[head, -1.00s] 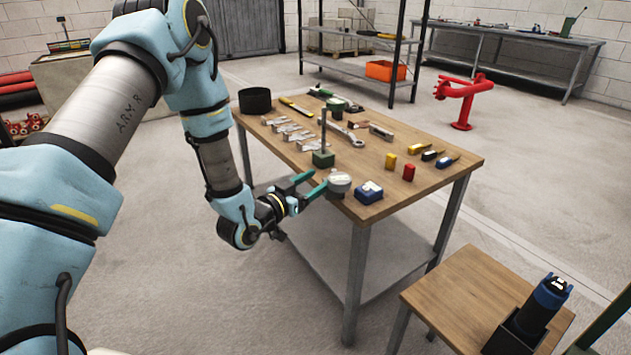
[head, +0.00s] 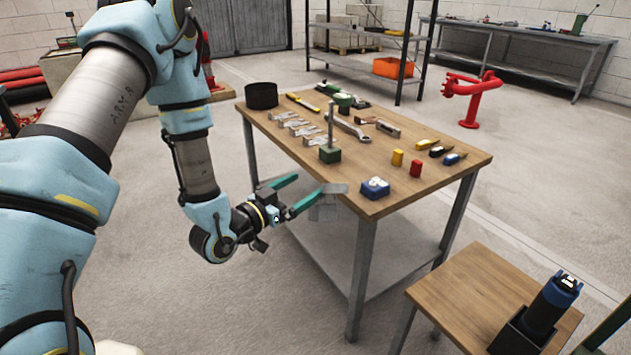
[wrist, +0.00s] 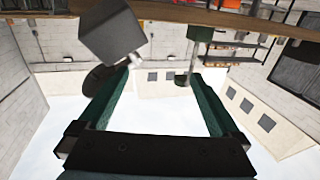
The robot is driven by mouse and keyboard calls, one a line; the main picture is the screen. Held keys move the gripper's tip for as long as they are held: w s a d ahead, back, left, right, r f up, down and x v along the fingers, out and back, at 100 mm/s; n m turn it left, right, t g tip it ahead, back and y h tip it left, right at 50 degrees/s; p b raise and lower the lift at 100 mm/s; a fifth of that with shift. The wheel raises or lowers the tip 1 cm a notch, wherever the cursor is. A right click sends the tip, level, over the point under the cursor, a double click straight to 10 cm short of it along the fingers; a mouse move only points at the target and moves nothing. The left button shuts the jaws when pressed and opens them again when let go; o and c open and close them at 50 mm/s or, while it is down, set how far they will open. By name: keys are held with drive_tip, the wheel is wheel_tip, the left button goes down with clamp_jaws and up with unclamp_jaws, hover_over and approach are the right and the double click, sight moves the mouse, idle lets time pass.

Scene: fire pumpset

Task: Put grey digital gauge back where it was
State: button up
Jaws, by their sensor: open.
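My gripper (head: 308,186) is open at the near-left edge of the wooden table, its two green fingers spread wide. A grey blocky thing (head: 324,211), apparently the grey digital gauge, is by the tip of the right finger, off the table's edge and just below the tabletop. It looks faint and smeared, and its display is not visible. In the wrist view, which is upside down, a dark grey block (wrist: 112,36) is near the left fingertip, tilted and not clasped between the fingers. I cannot tell whether a finger touches it.
A blue box (head: 375,187) sits on the table corner right of my gripper. A green block with an upright rod (head: 330,154) stands behind it. Tools, yellow and red pieces and a black pot (head: 262,95) lie farther back. A small wooden table (head: 470,290) stands at lower right.

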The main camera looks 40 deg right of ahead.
drive_tip(key=shift+v, duration=1.9)
